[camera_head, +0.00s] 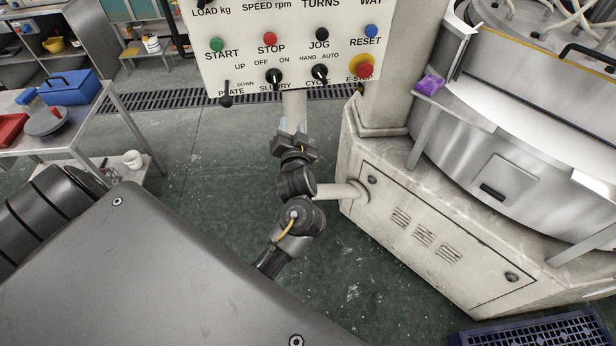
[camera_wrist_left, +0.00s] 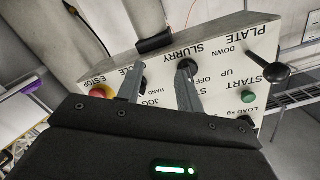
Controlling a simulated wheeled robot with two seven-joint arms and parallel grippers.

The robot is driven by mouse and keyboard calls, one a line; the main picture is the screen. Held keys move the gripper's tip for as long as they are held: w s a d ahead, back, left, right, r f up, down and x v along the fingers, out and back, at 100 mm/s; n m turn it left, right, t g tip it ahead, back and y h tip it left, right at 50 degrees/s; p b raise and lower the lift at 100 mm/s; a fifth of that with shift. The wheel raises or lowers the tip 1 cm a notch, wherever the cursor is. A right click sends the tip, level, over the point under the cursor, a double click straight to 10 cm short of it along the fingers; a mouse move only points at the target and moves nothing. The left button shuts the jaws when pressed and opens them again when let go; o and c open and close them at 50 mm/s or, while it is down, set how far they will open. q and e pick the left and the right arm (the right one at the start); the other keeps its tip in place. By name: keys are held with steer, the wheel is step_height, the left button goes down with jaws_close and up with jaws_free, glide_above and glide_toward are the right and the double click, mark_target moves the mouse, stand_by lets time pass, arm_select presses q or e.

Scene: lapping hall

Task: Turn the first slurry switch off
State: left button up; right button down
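The slurry switch (camera_head: 274,76) is a black knob on the cream control panel (camera_head: 240,58), between the words OFF and ON and above the label SLURRY. I cannot tell for sure which way its pointer is set. My left gripper (camera_head: 294,138) is below the panel, pointing up, empty and apart from the switch in the head view. In the left wrist view its two fingers (camera_wrist_left: 161,70) are spread, and the slurry switch (camera_wrist_left: 187,63) shows at the tip of the right-hand finger, partly hidden by it. My right gripper is not in view.
Near the switch are the plate lever (camera_head: 226,95), the cycle knob (camera_head: 319,73), the stop button (camera_head: 270,39) and the red e-stop (camera_head: 364,70). The lapping machine cabinet (camera_head: 430,235) stands at right, a steel table (camera_head: 75,120) at left. Floor between them is clear.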

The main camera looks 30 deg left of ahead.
arm_select(q)
steer(key=s+d+f+m+g+h+b, duration=0.1)
steer(key=d+f+m+h+b, duration=0.1)
steer(key=f, duration=1.3)
steer(key=s+d+f+m+h+b, duration=0.1)
steer(key=d+f+m+h+b, duration=0.1)
steer(key=f, duration=1.2)
steer(key=shift+d+f+g+h+b, duration=0.4)
steer(key=shift+d+h, duration=0.5)
steer(key=shift+d, duration=0.3)
steer(key=shift+s, duration=0.1)
